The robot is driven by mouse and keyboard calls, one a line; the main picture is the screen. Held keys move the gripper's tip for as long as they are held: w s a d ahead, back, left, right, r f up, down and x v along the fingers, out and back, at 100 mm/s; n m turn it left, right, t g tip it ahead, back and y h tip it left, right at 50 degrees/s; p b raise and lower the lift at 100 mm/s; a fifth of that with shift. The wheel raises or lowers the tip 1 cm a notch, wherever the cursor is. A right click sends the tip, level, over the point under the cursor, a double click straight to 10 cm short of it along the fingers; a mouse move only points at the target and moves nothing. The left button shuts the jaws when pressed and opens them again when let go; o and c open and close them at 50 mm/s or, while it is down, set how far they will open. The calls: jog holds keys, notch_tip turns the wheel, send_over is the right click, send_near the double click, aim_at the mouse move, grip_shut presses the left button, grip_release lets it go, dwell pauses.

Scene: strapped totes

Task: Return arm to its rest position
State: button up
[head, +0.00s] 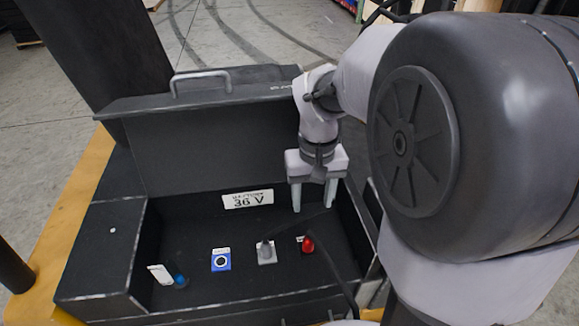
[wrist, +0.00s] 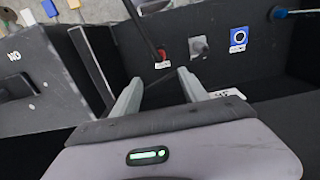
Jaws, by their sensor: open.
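My gripper (head: 313,196) points down inside a black open box (head: 75,265), near the back wall on its right side. Its two pale fingers are apart with nothing between them. In the wrist view my gripper (wrist: 162,92) also shows open and empty, above the dark box floor. My arm comes in from the right of the head view and hides part of the box's right side.
The box holds a red knob (head: 307,245), a grey lever (head: 265,250), a blue-and-white panel (head: 221,260) and a blue-tipped part (head: 180,281). A "36 V" label (head: 248,199) is at the back. The raised lid (head: 200,130) has a handle (head: 201,82). Open floor lies behind.

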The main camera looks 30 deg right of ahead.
jog(key=s+a+f+t+y+b, duration=0.1)
jog(key=s+a+f+t+b, duration=0.1)
jog(key=s+a+b, duration=0.3)
jog(key=s+a+f+m+t+y+b, duration=0.1)
jog(key=s+a+f+t+b, duration=0.1)
jog(key=s+a+b, duration=0.4)
jog(key=a+t+b, duration=0.1)
jog(key=a, duration=0.2)
jog(key=shift+a+f+t, duration=0.3)
jog(key=shift+f+t, duration=0.05)
jog(key=shift+t, duration=0.05)
